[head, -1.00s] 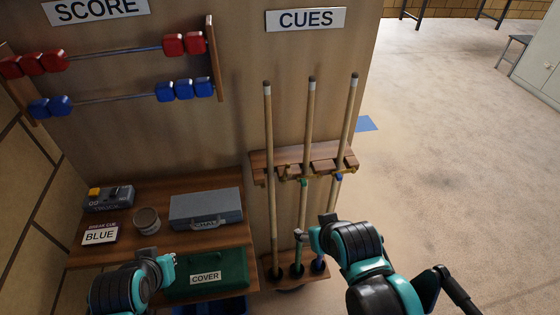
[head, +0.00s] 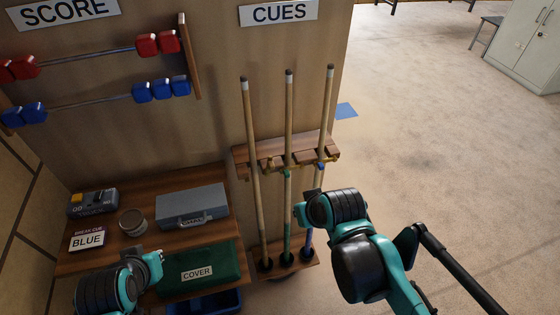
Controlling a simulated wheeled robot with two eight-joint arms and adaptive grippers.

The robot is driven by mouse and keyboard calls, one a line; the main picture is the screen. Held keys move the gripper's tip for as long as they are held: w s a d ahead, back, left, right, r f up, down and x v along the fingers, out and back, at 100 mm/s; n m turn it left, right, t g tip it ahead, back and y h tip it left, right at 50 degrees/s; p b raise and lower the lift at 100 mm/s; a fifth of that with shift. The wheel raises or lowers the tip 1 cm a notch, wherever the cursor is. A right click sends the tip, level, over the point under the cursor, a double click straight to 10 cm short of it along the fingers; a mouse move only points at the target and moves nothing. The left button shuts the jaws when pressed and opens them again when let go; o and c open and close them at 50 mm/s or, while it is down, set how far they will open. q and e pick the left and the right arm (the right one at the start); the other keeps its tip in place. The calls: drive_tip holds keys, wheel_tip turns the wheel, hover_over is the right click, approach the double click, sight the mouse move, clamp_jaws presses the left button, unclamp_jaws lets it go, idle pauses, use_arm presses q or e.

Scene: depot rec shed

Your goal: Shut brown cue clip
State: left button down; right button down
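The cue rack (head: 284,149) is a wooden shelf under the CUES sign, with three cues upright in it. The left cue (head: 251,130) has no clear green or blue band. The middle cue (head: 288,120) has green at the clip, and the right cue (head: 327,110) has blue. A small clip (head: 252,170) shows at the left cue; its colour and whether it is open are too small to tell. My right gripper (head: 300,211) is below the rack near the middle and right cues; its fingers are unclear. My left gripper (head: 156,262) is at the lower left, by the green COVER box.
A lower shelf holds a grey case (head: 193,205), a round tin (head: 133,222) and a BLUE card (head: 88,240). The floor to the right is open.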

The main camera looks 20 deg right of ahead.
drive_tip(key=w+d+r+n+g+y+p, duration=0.1)
drive_tip(key=w+d+r+y+p, duration=0.4)
drive_tip(key=w+d+p, duration=0.5)
wheel_tip(320, 180, up, 3)
drive_tip(key=shift+w+f+y+p, duration=0.1)
drive_tip(key=shift+w+y+p, duration=0.2)
drive_tip(key=shift+w+p, duration=0.65)
drive_tip(key=shift+w+a+f, duration=0.1)
drive_tip(key=shift+w, duration=0.1)
drive_tip(key=w+a+f+b, duration=0.3)
drive_tip(key=a+f, duration=0.3)
drive_tip(key=a, duration=0.2)
drive_tip(key=shift+w+a+f, duration=0.35)
drive_tip(key=shift+w+f, duration=0.05)
drive_tip(key=shift+w, duration=0.25)
